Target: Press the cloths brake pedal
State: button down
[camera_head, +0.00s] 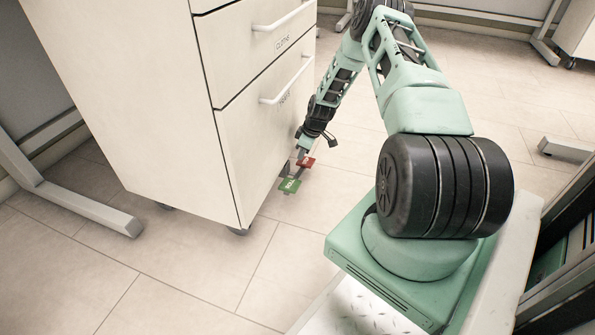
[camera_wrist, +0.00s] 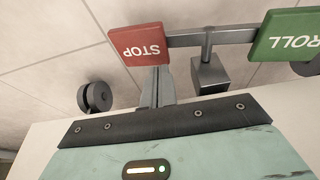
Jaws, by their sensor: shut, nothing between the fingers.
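The cloths cabinet (camera_head: 160,110) is white, with a drawer labelled "CLOTHS" (camera_head: 283,42). Low at its right side are a red pedal marked STOP (camera_head: 306,162) and a green pedal marked ROLL (camera_head: 289,186). The wrist view shows the red STOP pedal (camera_wrist: 137,45) at upper middle and the green ROLL pedal (camera_wrist: 288,36) at upper right, joined by a grey bar. My gripper (camera_head: 302,154) is shut and empty, pointing down at the red pedal. In the wrist view my gripper (camera_wrist: 157,88) has its fingertips at the red pedal's edge; I cannot tell whether they touch.
A dark caster (camera_wrist: 95,97) shows left of my fingers in the wrist view. Two drawer handles (camera_head: 286,82) stick out above the pedals. A grey table leg (camera_head: 90,208) stands on the left. The tiled floor (camera_head: 190,275) in front is clear.

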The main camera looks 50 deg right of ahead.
notch_tip(320, 180, up, 7)
jog(key=p, duration=0.5)
jog(key=shift+f, duration=0.2)
dwell(0.4)
